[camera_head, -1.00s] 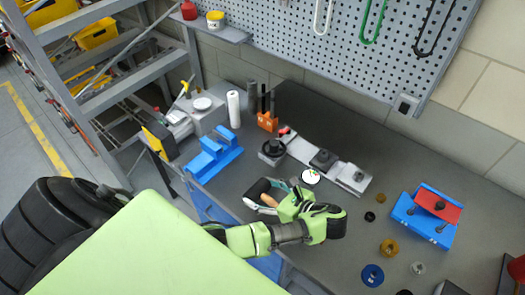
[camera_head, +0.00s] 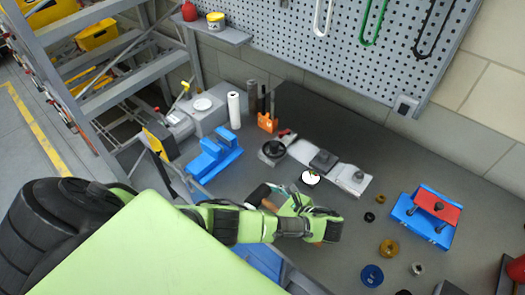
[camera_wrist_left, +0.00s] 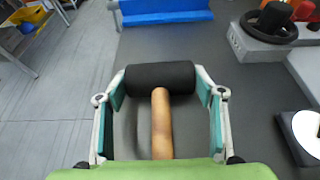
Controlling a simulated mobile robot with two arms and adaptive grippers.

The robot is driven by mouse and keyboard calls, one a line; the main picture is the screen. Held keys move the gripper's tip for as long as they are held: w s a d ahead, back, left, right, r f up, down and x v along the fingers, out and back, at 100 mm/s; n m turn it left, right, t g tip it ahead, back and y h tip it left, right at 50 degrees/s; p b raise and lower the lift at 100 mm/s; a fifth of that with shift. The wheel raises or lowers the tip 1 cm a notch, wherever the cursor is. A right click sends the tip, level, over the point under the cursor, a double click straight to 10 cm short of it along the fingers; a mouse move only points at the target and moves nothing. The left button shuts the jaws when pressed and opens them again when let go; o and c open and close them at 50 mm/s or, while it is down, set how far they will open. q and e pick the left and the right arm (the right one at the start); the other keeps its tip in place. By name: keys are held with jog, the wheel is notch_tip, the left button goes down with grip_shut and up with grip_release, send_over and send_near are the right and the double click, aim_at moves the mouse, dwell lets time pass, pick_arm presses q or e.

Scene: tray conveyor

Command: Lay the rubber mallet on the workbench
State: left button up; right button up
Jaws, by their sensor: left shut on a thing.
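The rubber mallet has a black cylindrical head (camera_wrist_left: 160,78) and a light wooden handle (camera_wrist_left: 162,125). My left gripper (camera_wrist_left: 161,82) is shut on the two ends of the head, and the handle points back toward the palm. In the head view my left gripper (camera_head: 272,196) is over the front left edge of the dark workbench (camera_head: 330,262), with the mallet (camera_head: 258,194) partly hidden by the fingers. I cannot tell whether the mallet touches the bench top. My right gripper is not in view.
A blue vise-like block (camera_head: 214,155), a grey fixture with a black wheel (camera_head: 273,151) and a white round dial (camera_head: 310,177) stand near the gripper. A blue and red fixture (camera_head: 427,215) and several small rings lie to the right. The bench between is partly clear.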

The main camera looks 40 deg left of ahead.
pick_arm(q)
jog(key=o, duration=1.4)
jog(key=shift+f, duration=0.1)
jog(key=shift+o, duration=0.5)
jog(key=shift+r, duration=0.25)
jog(key=v, duration=0.4)
jog(key=shift+d+f, duration=0.2)
jog(key=shift+v, duration=1.7)
jog(key=shift+s+a+r, duration=0.1)
jog(key=shift+a, duration=0.05)
